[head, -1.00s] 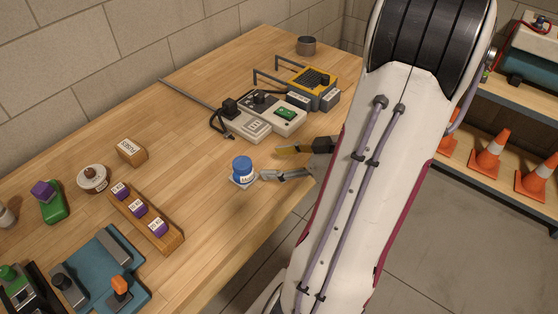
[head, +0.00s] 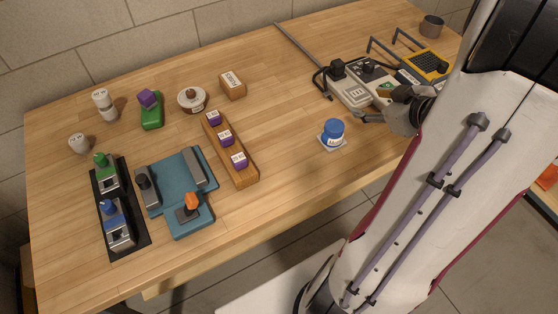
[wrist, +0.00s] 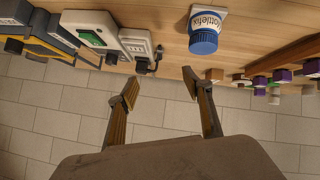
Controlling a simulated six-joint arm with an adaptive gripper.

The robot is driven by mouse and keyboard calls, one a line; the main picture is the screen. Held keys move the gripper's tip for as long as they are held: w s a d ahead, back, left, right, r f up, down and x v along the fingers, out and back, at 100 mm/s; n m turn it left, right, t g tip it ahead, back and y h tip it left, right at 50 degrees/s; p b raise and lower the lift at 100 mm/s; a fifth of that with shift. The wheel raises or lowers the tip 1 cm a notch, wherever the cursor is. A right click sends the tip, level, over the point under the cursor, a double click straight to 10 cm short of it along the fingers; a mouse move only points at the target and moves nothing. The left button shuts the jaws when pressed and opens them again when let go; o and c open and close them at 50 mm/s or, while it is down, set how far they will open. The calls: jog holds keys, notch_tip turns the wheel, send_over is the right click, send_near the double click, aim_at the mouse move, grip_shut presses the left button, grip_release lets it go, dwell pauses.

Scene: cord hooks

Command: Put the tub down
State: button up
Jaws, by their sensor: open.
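The tub (head: 333,133) is a small white pot with a blue lid. It stands upright on a pale square pad (head: 340,150) near the front edge of the bench. In the wrist view the tub (wrist: 204,35) shows at the top, its blue lid towards me, with lettering on its side. My gripper (head: 378,104) is open and empty, to the right of the tub and apart from it. In the wrist view both fingers of my gripper (wrist: 160,80) are spread with nothing between them.
Left of the tub are a wooden rack (head: 232,158) with purple-topped pieces, a teal fixture (head: 178,185) and a fuses box (head: 232,86). Bench around the tub is clear.

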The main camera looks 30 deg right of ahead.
jog(key=w+a+r+m+g+h, duration=0.25)
jog(key=a+r+h, duration=0.35)
jog(key=r, duration=0.5)
jog(key=s+a+g+y, duration=0.1)
jog(key=s+a+y, duration=0.2)
jog(key=a, duration=1)
jog(key=s+a+g+y, duration=0.1)
jog(key=s+a+y, duration=0.3)
jog(key=s+a, duration=0.6)
jog(key=a+f, duration=0.1)
jog(key=a, duration=0.1)
jog(key=shift+a, duration=0.35)
